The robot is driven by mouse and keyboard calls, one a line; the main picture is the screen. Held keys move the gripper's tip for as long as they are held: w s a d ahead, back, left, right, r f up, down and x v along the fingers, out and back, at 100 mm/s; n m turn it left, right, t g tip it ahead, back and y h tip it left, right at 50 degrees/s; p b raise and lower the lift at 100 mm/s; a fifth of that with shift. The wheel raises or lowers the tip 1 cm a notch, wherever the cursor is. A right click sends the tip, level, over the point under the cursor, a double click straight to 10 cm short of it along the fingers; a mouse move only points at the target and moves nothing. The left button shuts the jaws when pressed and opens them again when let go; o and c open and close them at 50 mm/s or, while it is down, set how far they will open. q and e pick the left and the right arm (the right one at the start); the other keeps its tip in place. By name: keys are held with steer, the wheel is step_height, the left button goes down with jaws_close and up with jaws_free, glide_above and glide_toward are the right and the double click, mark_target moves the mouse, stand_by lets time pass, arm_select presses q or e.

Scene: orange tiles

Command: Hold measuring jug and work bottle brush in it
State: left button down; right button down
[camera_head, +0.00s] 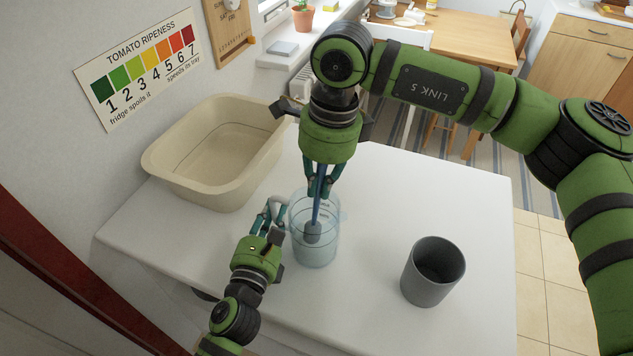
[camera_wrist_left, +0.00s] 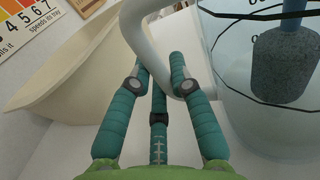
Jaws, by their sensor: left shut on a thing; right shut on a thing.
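My left gripper (camera_head: 272,212) is shut on the jug's white handle (camera_wrist_left: 144,40), on the jug's left side. My right gripper (camera_head: 320,182) comes from above and is shut on the blue shaft of the bottle brush (camera_head: 316,210). The brush points down inside the jug. Its grey head (camera_wrist_left: 285,68) is seen through the jug wall and appears clear of the bottom. The exact finger contact of the right gripper is small to see.
A beige basin (camera_head: 170,165) stands at the back left of the counter (camera_head: 385,210). A grey cup (camera_head: 420,285) stands to the right of the jug. The counter between them is clear. A wooden table (camera_head: 450,45) is beyond.

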steer(key=shift+r, duration=0.15)
step_height(320, 180, up, 15)
steer(key=d, duration=0.1)
steer(key=shift+d, duration=0.2)
stand_by(1.4)
stand_by(0.5)
step_height(320, 180, up, 5)
steer(key=shift+f, duration=0.1)
stand_by(0.5)
steer(key=shift+w, duration=0.1)
stand_by(0.5)
arm_select(q)
steer(key=c, duration=1.1)
jaws_free()
steer(key=shift+o, duration=0.2)
